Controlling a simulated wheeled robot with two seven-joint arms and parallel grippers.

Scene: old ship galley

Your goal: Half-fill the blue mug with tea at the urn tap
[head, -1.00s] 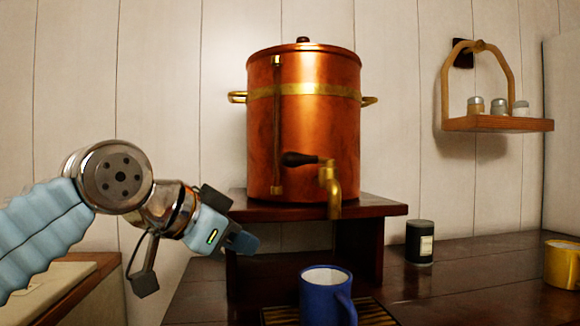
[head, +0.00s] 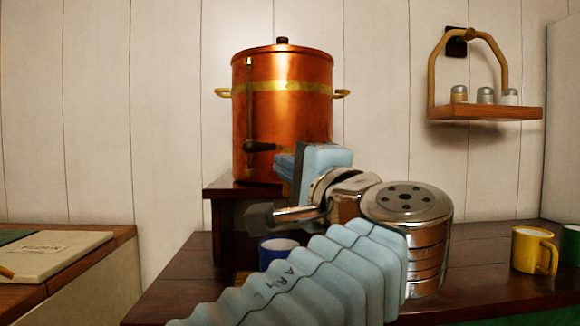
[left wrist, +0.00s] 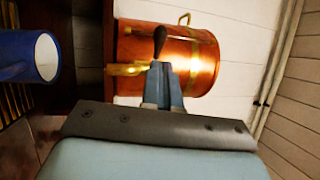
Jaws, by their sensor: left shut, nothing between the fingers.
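The copper urn (head: 283,105) stands on a dark wooden stand. Its dark tap lever (head: 260,146) points left, and the lever also shows in the left wrist view (left wrist: 160,40). The brass tap (left wrist: 124,69) shows there too, but my arm hides it in the head view. The blue mug (head: 279,247) stands upright below, mostly hidden by my arm. The wrist view shows the mug (left wrist: 15,55) with its pale interior; no stream shows between tap and mug. My left gripper (head: 285,165) is shut and empty, its fingertips (left wrist: 160,70) close to the lever and tap; contact cannot be told. My right gripper is out of view.
The urn stand (head: 222,190) rises from the dark counter. A yellow mug (head: 532,250) and part of a green mug (head: 571,248) stand at the right. A wall shelf (head: 487,113) holds small jars. A lower counter at left holds a pale board (head: 50,255).

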